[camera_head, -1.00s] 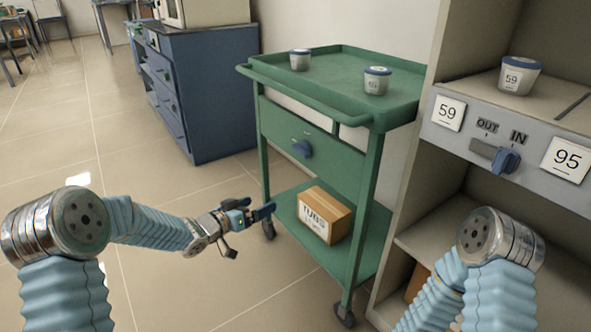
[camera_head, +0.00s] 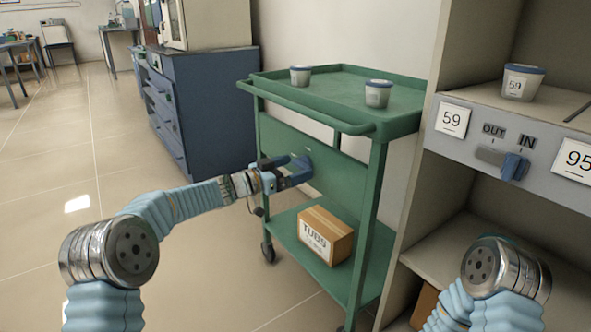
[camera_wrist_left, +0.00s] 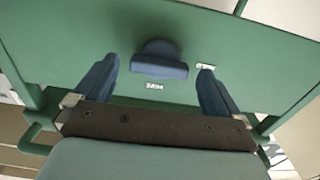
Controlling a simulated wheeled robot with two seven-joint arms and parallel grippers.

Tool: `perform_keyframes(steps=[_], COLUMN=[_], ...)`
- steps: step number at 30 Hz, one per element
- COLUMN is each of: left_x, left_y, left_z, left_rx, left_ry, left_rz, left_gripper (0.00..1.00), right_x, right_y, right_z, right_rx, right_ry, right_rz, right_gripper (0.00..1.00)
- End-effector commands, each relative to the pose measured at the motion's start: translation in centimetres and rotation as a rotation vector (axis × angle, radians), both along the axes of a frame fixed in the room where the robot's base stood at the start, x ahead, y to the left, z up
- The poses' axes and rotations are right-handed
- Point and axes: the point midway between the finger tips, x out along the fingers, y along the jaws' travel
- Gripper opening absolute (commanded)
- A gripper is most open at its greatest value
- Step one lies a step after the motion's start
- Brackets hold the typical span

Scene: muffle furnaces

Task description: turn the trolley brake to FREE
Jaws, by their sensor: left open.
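The green trolley (camera_head: 350,130) stands at the centre in the head view. Its brake knob is blue and sits on the front panel, where my left gripper mostly hides it in the head view. In the left wrist view the knob (camera_wrist_left: 159,60) shows clearly, between and just beyond the two fingertips, with small white labels near it. My left gripper (camera_head: 297,172) is open; its blue fingers (camera_wrist_left: 158,82) point at the panel on either side of the knob, apart from it. My right gripper is out of view; only the right arm shows.
Two tubs, one on the left (camera_head: 300,76) and one on the right (camera_head: 377,93), stand on the trolley top. A TUBS box (camera_head: 326,236) lies on its lower shelf. A grey shelf unit with a blue OUT/IN knob (camera_head: 513,167) stands right. Floor is clear at left.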

Motion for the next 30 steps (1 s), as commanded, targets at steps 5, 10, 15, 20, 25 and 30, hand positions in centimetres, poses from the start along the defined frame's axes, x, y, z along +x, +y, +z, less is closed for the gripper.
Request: perform_keyframes(steps=[5,10,15,20,25,30], left_x=[0.66,0.73,0.72,0.71,0.71,0.70], left_y=[-1.00,-1.07,-1.04,-1.03,-1.02,-1.01], left_z=[0.01,0.01,0.00,0.00,-0.01,0.01], left_rx=[-0.001,-0.001,-0.001,-0.001,-0.001,0.007], left_ry=[0.000,0.000,0.001,0.001,0.001,-0.010], left_rz=[-0.001,0.000,0.000,0.000,0.000,0.000], left_gripper=[0.98,0.98,0.86,0.61,0.42,0.42], right_x=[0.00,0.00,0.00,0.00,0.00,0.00], right_y=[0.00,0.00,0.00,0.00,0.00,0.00], right_z=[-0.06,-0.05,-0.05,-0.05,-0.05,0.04], right_rx=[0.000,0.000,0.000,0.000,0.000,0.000], right_ry=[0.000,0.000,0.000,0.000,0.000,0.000], right_rz=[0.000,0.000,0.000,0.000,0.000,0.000], right_gripper=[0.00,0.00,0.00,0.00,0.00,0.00])
